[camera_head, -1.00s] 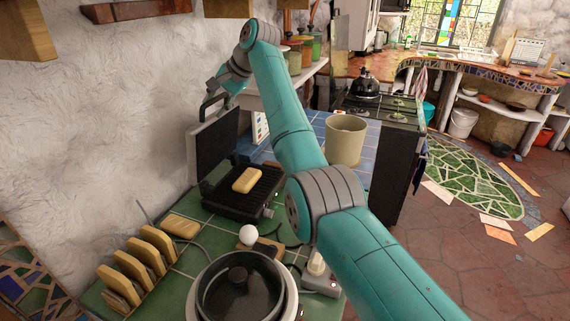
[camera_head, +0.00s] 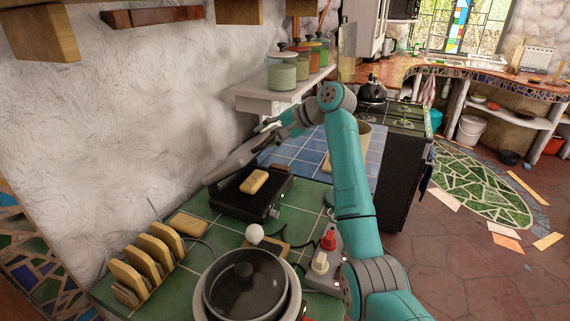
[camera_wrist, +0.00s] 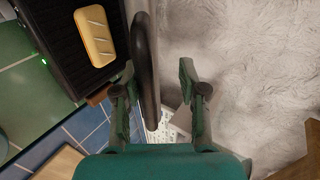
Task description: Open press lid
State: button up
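The press (camera_head: 230,203) is a dark grill on the green tiled counter, with a bread roll (camera_head: 254,181) on its ridged lower plate. Its grey lid (camera_head: 232,163) is raised off the plate and shows as a narrow slanted strip behind the roll. My gripper (camera_head: 268,127) is at the far upper end of the lid, small in this view. In the wrist view my gripper (camera_wrist: 158,95) has its fingers apart, with the dark handle bar (camera_wrist: 146,70) between them, closer to the left finger. The roll and plate show at upper left.
A lidded pan (camera_head: 243,285), a white egg-like ball (camera_head: 254,234) and a rack of bread slices (camera_head: 150,255) stand on the near counter. The rough white wall (camera_head: 130,120) is close behind the press. A shelf with jars (camera_head: 282,72) is above and beyond it.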

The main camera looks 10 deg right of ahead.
jog(key=s+d+f+y, duration=0.1)
jog(key=s+d+f, duration=0.2)
jog(key=f, duration=0.5)
jog(key=shift+d+t, duration=0.4)
jog(key=shift+d, duration=0.25)
jog(key=shift+s, duration=0.1)
jog(key=v, duration=1.2)
jog(key=shift+d, duration=0.25)
dwell(0.4)
jog(key=shift+s, duration=0.1)
dwell(0.4)
